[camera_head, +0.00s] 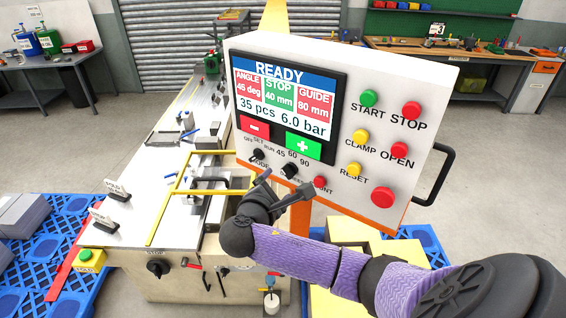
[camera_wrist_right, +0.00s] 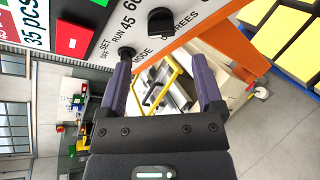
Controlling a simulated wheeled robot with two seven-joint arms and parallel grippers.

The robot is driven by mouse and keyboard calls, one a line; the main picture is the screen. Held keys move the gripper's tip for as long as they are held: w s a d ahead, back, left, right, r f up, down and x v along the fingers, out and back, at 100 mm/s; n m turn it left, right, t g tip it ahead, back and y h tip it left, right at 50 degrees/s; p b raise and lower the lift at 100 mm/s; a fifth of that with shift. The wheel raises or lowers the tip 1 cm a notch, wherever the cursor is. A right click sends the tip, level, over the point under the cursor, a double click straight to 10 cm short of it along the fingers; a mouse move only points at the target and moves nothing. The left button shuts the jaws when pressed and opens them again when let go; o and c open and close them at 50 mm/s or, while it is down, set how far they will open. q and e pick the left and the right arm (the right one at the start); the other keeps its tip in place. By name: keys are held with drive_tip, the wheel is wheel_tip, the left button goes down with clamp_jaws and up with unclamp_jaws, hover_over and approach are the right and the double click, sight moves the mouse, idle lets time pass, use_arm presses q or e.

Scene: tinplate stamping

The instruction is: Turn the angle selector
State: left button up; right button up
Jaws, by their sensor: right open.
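The angle selector (camera_head: 290,170) is a black knob on the lower edge of the white control panel (camera_head: 400,75), below the marks 45, 60 and 90. It also shows in the right wrist view (camera_wrist_right: 160,21), ahead of the fingertips and between their lines. The black mode knob (camera_head: 257,155) sits to its left; in the wrist view (camera_wrist_right: 127,52) it appears at the tip of the left-hand finger, contact unclear. My right gripper (camera_head: 286,182) is open and empty, just below and in front of the angle selector. My left gripper is not in view.
A yellow frame (camera_head: 170,190) stands on the machine table behind.

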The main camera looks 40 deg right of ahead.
sight(286, 175)
drive_tip(key=x, duration=0.6)
drive_tip(key=shift+w+d+f, duration=0.15)
drive_tip(key=shift+d, duration=0.1)
drive_tip(key=shift+f, duration=0.1)
clamp_jaws()
